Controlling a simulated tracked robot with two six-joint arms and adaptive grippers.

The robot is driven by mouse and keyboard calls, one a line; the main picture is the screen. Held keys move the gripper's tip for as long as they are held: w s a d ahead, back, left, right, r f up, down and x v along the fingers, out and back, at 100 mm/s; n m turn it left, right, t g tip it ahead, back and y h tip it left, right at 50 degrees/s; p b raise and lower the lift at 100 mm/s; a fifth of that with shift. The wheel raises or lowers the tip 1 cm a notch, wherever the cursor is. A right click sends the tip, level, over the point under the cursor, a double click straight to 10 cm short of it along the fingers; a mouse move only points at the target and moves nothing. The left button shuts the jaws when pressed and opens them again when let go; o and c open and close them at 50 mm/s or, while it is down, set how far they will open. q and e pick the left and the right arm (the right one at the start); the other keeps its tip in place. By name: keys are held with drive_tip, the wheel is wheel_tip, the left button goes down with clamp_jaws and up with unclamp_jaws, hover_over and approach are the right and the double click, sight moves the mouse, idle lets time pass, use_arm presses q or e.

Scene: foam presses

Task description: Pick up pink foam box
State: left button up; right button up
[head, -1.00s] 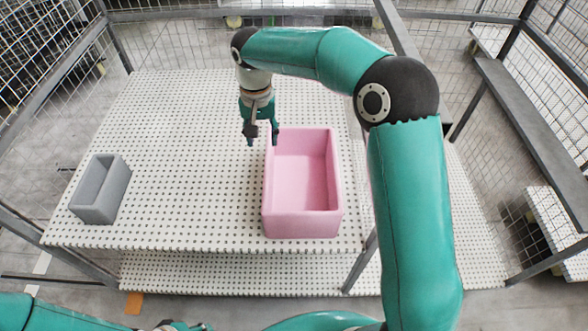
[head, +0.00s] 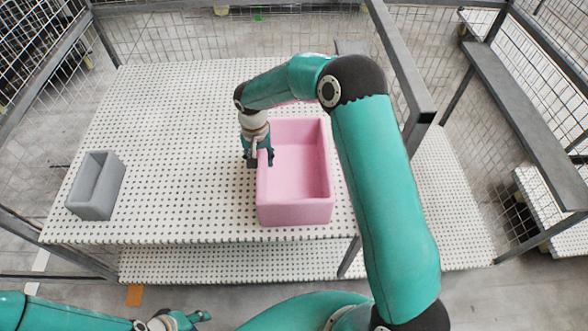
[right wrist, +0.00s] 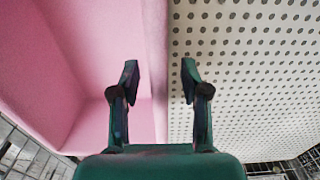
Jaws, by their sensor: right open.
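The pink foam box (head: 297,211) is an open-topped box on the white perforated table, right of its middle. My right gripper (head: 259,163) is open at the box's left wall, pointing down. In the right wrist view the box's wall (right wrist: 156,60) runs between the two open fingers (right wrist: 160,80), one finger over the box's inside and the other over the table side. Whether either finger touches the wall I cannot tell. My left gripper (head: 188,318) shows small at the bottom edge, away from the table; its jaws are not clear.
A smaller grey open foam box (head: 97,190) stands at the table's left side. The white perforated table (head: 180,150) is bare between the two boxes. Grey frame posts and a rail (head: 405,85) rise on the right, close to my right arm. Wire mesh surrounds the area.

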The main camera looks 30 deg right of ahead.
drive_tip(key=shift+f+p, duration=0.3)
drive_tip(key=shift+f, duration=1.25)
drive_tip(key=shift+c, duration=0.4)
clamp_jaws()
